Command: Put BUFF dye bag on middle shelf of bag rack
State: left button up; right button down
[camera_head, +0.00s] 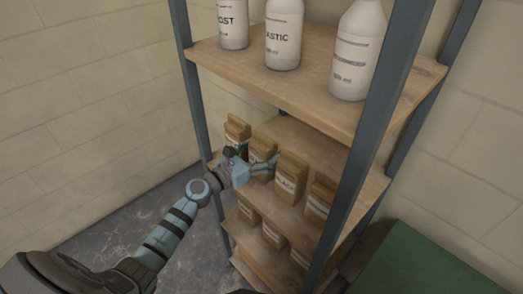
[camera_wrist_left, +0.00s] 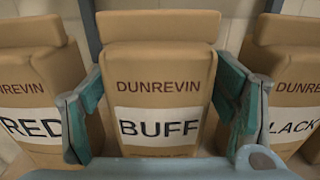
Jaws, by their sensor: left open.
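The BUFF dye bag (camera_wrist_left: 160,85) is a brown paper bag with a folded top and a white label. It stands upright on the shelf below the bottles, between the RED bag (camera_wrist_left: 40,80) and a bag whose label reads "LACK" (camera_wrist_left: 285,75). In the head view the BUFF bag (camera_head: 262,147) is partly covered by my left gripper (camera_head: 256,159). That gripper is open, with one finger on each side of the bag. I cannot tell whether the fingers touch it. My right gripper is not in view.
The bag rack has dark metal posts (camera_head: 362,150) and wooden shelves. White bottles (camera_head: 283,35) stand on the upper shelf (camera_head: 300,92), above the bag shelf (camera_head: 282,128). More bags (camera_head: 272,233) sit lower down. A green surface (camera_head: 420,265) is at the lower right. Walls stand close behind.

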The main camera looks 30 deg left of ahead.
aim_at(256, 157)
pick_arm(q)
jog(key=shift+r, duration=0.1)
jog(key=shift+s+a, duration=0.1)
jog(key=shift+s, duration=0.1)
jog(key=b+v, duration=0.1)
jog(key=v, duration=0.4)
jog(key=f+b+v, duration=0.1)
jog(key=v, duration=0.2)
jog(key=shift+b, duration=0.35)
jog(key=shift+s+a+r+b, duration=0.2)
jog(key=shift+s+b, duration=0.35)
jog(key=shift+b, duration=0.45)
jog(key=shift+s+a+r+b, duration=0.2)
jog(key=shift+s+b, duration=0.35)
jog(key=shift+b, duration=0.4)
jog(key=shift+s+a+r+b, duration=0.2)
jog(key=shift+s+b, duration=0.35)
jog(key=shift+b, duration=0.45)
